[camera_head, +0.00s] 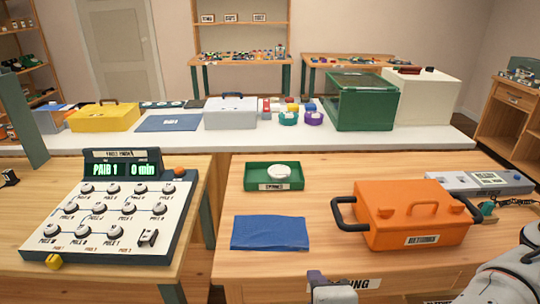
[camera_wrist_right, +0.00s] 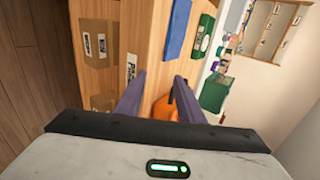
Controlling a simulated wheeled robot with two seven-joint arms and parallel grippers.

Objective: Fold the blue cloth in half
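The blue cloth (camera_head: 270,233) lies flat on the wooden table, roughly rectangular with slightly uneven edges. It also shows in the right wrist view (camera_wrist_right: 177,28), beyond the fingers. My right gripper (camera_wrist_right: 159,75) is open and empty, its two purple fingers apart. It is off the cloth, near the table's front edge and the orange box. In the head view my right arm comes in at the lower right. A purple and grey part of mine shows at the bottom edge, below and right of the cloth. My left gripper is not in view.
An orange box (camera_head: 412,212) with black handles stands right of the cloth. A green tray (camera_head: 252,180) with a white round item lies behind it. A control panel (camera_head: 110,215) stands on the left table, across a gap.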

